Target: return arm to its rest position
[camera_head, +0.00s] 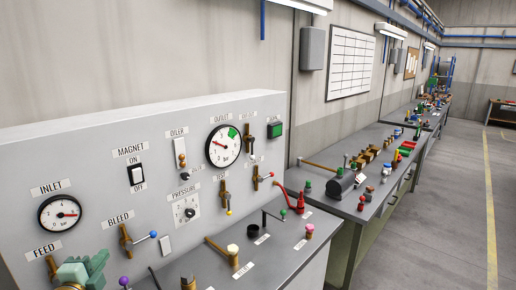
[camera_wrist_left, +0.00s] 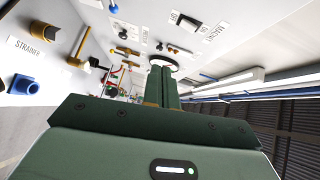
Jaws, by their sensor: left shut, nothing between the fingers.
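My left gripper (camera_head: 92,266) is at the bottom left of the head view, in front of the lower part of the grey panel (camera_head: 110,122). In the left wrist view its two green fingers (camera_wrist_left: 163,86) lie together, shut and empty. Only the end of the left arm shows; the rest is cut off by the frame edge. My right gripper is in neither view.
The panel carries an inlet gauge (camera_head: 60,214), an outlet gauge (camera_head: 223,145), a magnet switch (camera_head: 136,174) and a bleed valve (camera_head: 126,240). Knobs stand on the ledge below. Cluttered benches (camera_head: 345,222) run along the wall; the floor (camera_head: 450,220) at right is clear.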

